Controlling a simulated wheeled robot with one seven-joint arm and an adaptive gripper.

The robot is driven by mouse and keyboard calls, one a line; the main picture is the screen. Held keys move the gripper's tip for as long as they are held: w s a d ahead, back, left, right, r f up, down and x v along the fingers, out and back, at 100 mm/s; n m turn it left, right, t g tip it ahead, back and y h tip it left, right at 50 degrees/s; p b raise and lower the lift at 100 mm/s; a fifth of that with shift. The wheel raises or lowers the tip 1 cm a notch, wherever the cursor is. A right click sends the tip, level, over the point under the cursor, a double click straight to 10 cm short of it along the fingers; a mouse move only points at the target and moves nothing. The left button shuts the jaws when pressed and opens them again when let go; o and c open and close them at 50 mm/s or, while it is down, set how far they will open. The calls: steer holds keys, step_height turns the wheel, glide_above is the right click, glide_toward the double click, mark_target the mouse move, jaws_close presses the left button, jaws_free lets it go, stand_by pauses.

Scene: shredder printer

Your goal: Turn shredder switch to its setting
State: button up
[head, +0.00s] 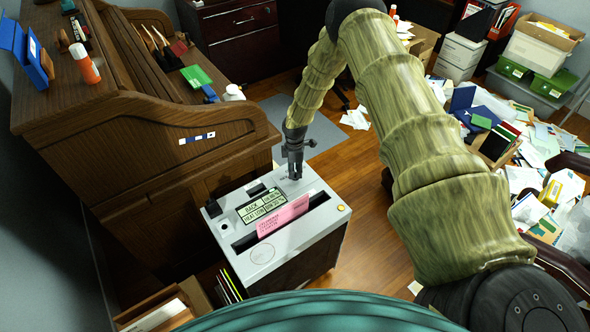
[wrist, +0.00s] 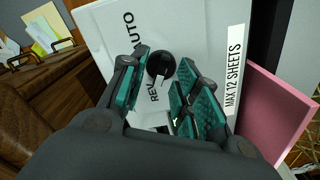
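The shredder (head: 322,240) is a grey box with a light top, standing on the floor beside the desk. In the wrist view its switch (wrist: 161,64) is a round black knob with a pale mark, next to the words AUTO and REV. My gripper (head: 295,176) points down over the far right part of the shredder top. In the wrist view my gripper (wrist: 164,76) is open, with one teal-padded finger left of the knob and the other right of it. I see gaps beside the knob; contact is not clear. The head view hides the knob behind my gripper.
A pink sheet (head: 283,216) stands in the shredder slot, and shows at right in the wrist view. A wooden roll-top desk (head: 150,130) stands close on the left. Papers and boxes (head: 540,150) litter the right side. Open wooden floor (head: 375,235) lies right of the shredder.

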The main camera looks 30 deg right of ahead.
steer(key=shift+s+f, duration=0.1)
steer(key=shift+f, duration=0.2)
steer(key=shift+c, duration=0.3)
jaws_close()
